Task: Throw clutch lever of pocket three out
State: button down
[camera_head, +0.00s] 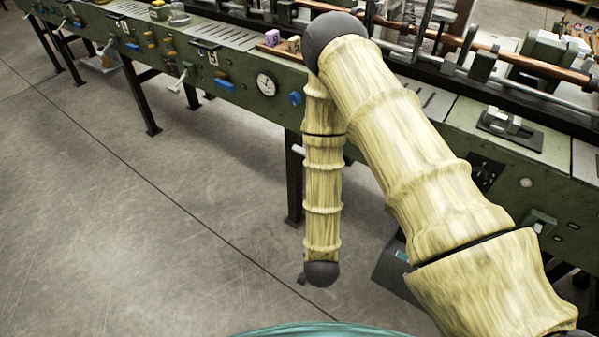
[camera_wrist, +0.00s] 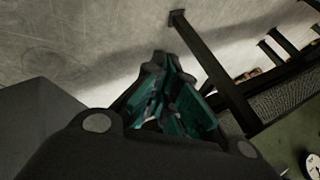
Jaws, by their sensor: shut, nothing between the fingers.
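A long green machine (camera_head: 235,75) runs along the back, with number plates on its front. Pale levers stick out from the front, one lever (camera_head: 178,82) between these plates and one lever (camera_head: 106,46) further left. I cannot tell which lever belongs to pocket three. My gripper (camera_wrist: 161,62) is shut and empty in the wrist view, over the floor beside the machine's legs, touching no lever. In the head view my arm hangs in front of the machine and hides part of its front.
A round dial (camera_head: 266,84), a blue knob (camera_head: 295,98) and a blue handle (camera_head: 224,86) sit on the front panel. Purple and yellowish blocks (camera_head: 271,38) lie on top. Black legs (camera_head: 142,102) support the machine. Grey floor (camera_head: 130,220) is clear at left.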

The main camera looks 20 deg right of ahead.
jog(key=w+a+r+m+t+h+b, duration=0.2)
jog(key=w+m+t+h+b, duration=0.3)
jog(key=w+m, duration=0.75)
jog(key=w+a+r+m+h+b, duration=0.1)
jog(key=w+r+m+h+b, duration=0.2)
jog(key=m, duration=0.6)
jog(key=w+a+r+m+h+b, duration=0.2)
jog(key=r+m+h+b, duration=0.3)
jog(key=m, duration=0.5)
jog(key=shift+w+r+b, duration=0.45)
jog(key=shift+r+b, duration=0.05)
jog(key=shift+b, duration=0.25)
jog(key=shift+w, duration=0.1)
jog(key=f+x, duration=0.1)
jog(key=x, duration=0.9)
jog(key=shift+s+a+r+b, duration=0.15)
jog(key=shift+s+a+r, duration=0.1)
jog(key=shift+r, duration=0.45)
jog(key=shift+s+a+r+b, duration=0.1)
jog(key=shift+s+a+r, duration=0.15)
jog(key=shift+r, duration=0.5)
jog(key=shift+s+a+r+b, duration=0.15)
jog(key=shift+s+a+r, duration=0.05)
jog(key=shift+r, duration=0.5)
jog(key=shift+a+g, duration=0.1)
jog(key=shift+g, duration=0.2)
